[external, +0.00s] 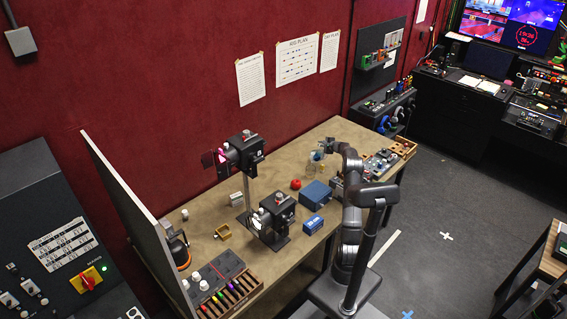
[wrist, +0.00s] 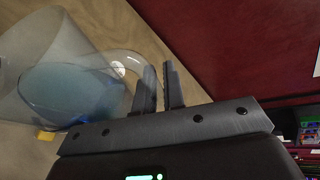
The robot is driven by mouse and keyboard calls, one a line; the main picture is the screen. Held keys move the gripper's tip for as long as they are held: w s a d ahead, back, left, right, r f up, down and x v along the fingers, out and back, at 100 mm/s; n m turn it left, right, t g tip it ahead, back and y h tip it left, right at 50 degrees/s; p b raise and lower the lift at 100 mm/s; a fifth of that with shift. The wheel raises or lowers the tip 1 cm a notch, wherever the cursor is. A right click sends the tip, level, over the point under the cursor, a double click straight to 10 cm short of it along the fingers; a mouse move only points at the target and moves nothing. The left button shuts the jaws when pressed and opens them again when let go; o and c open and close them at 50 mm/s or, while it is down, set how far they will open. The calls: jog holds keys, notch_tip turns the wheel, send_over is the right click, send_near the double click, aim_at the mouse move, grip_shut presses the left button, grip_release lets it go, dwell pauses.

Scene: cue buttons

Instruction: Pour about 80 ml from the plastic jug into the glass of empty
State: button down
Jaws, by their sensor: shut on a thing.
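The plastic jug (wrist: 75,85) is clear, with pale blue liquid in it, and fills the left of the wrist view. My gripper (wrist: 160,88) is shut on the jug's curved handle at its right side. In the external view, my gripper (external: 330,147) is over the far right part of the workbench, with the small clear jug (external: 318,157) beside it. The wrist view is rolled, so I cannot tell how far the jug is tilted or how high it is. I cannot pick out a separate glass in either view.
The red wall (external: 190,75) runs behind. Small parts crowd the bench's right end.

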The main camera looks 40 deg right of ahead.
jog(key=shift+s+a+r+n+h+p, duration=0.1)
jog(key=shift+a+n+h+p, duration=0.1)
jog(key=shift+a+n, duration=0.15)
jog(key=shift+a+r+n+h+p, duration=0.1)
jog(key=shift+a+n+h, duration=0.1)
jog(key=shift+a+n, duration=0.15)
dwell(0.6)
jog(key=shift+s+a+r+n+t+h+p, duration=0.1)
jog(key=shift+a+r+n+t+h+p, duration=0.15)
jog(key=shift+a+p, duration=0.2)
jog(key=shift+s+a+r+n+t+h+p, duration=0.1)
jog(key=shift+a+r+n+t+p, duration=0.05)
jog(key=shift+a+r+p, duration=0.3)
dwell(1.2)
jog(key=d, duration=0.1)
jog(key=f, duration=0.1)
jog(key=d+m+y, duration=0.1)
jog(key=shift+w+d+f+g, duration=0.25)
jog(key=shift+d+f+g, duration=0.05)
jog(key=shift+w+d+f+m+y, duration=0.1)
jog(key=shift+d+f+m+y, duration=0.15)
jog(key=shift+d+m+y, duration=0.55)
jog(key=shift+d+f+m+g, duration=0.1)
jog(key=shift+f+m+g, duration=0.15)
jog(key=shift+m, duration=0.35)
